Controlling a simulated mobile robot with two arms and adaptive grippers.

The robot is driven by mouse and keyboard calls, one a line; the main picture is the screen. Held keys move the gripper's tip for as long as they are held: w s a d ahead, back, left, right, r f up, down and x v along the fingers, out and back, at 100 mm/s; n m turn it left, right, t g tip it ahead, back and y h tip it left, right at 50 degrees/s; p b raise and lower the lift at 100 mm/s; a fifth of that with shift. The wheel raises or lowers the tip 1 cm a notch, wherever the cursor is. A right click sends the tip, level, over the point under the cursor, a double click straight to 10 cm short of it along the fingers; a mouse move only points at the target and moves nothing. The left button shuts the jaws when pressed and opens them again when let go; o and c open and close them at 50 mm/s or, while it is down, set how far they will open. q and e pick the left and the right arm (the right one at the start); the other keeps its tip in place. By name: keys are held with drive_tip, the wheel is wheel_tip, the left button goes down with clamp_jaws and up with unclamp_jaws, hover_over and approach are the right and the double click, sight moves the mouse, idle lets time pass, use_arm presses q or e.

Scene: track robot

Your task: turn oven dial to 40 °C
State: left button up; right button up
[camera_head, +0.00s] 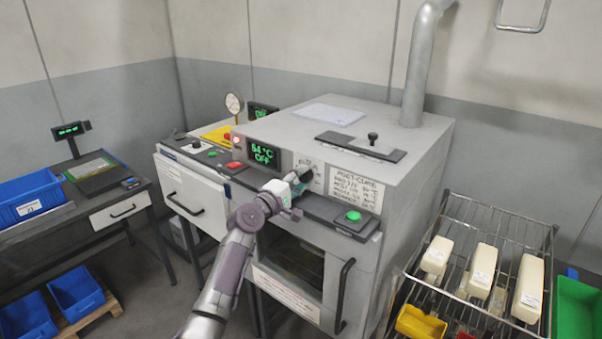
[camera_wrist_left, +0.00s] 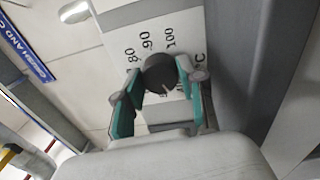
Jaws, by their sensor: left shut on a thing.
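The oven (camera_head: 335,135) stands in the middle of the head view, with a dark window in its front door. Its dark round dial (camera_wrist_left: 160,73) shows in the left wrist view on a white scale plate, where 80, 90 and 100 are readable; other marks are hidden by the gripper. My left gripper (camera_head: 303,178) is at the control panel, its teal fingers on both sides of the dial, shut on it. In the head view the gripper mostly covers the dial. The green display (camera_head: 264,152) appears to read 64 °C and OFF. My right gripper is out of view.
A green button (camera_head: 353,215) sits right of the dial on the front ledge, and a red one (camera_head: 233,165) left. A door handle (camera_head: 343,295) sticks out below. A wire rack (camera_head: 490,250) with pale containers stands right; a bench (camera_head: 75,205) stands left.

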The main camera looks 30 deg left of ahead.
use_arm(q)
drive_tip(key=shift+n+p, duration=0.5)
drive_tip(key=shift+n, duration=0.4)
